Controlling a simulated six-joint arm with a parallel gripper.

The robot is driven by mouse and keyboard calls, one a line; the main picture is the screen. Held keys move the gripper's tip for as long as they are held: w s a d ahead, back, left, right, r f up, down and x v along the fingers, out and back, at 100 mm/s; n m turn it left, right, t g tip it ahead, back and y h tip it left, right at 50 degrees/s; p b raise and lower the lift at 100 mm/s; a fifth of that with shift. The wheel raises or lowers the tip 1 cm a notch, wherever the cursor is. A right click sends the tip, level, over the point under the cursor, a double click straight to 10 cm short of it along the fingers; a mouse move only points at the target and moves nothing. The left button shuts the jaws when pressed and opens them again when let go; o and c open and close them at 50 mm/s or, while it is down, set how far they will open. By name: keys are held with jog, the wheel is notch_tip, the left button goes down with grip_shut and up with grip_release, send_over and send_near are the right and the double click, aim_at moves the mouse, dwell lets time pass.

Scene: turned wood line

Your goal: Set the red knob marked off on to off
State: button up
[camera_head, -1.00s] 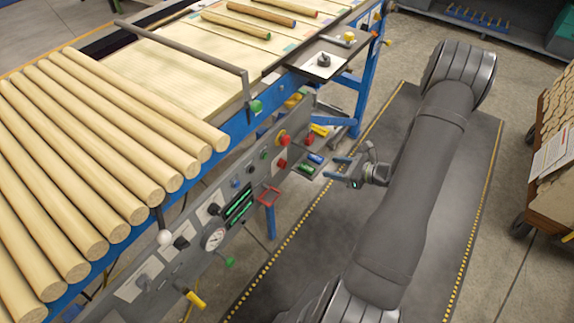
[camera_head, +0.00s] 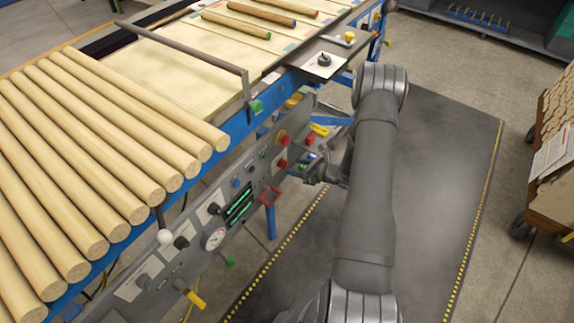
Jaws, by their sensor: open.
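The control panel (camera_head: 222,213) on the side of the line carries several knobs and buttons. The off and on lettering is too small to read, so I cannot tell which is the marked knob. My gripper (camera_head: 306,171) is open beside the panel's right end, just right of and below the smaller red control. I cannot tell whether it touches anything.
A black knob on a white plate (camera_head: 324,60) is on the shelf above. Wooden rods (camera_head: 90,150) lie on the line at left. The dark floor mat (camera_head: 440,200) to the right is clear.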

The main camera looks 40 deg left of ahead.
aim_at(286, 165)
jog(key=x, duration=0.5)
jog(key=c, duration=1)
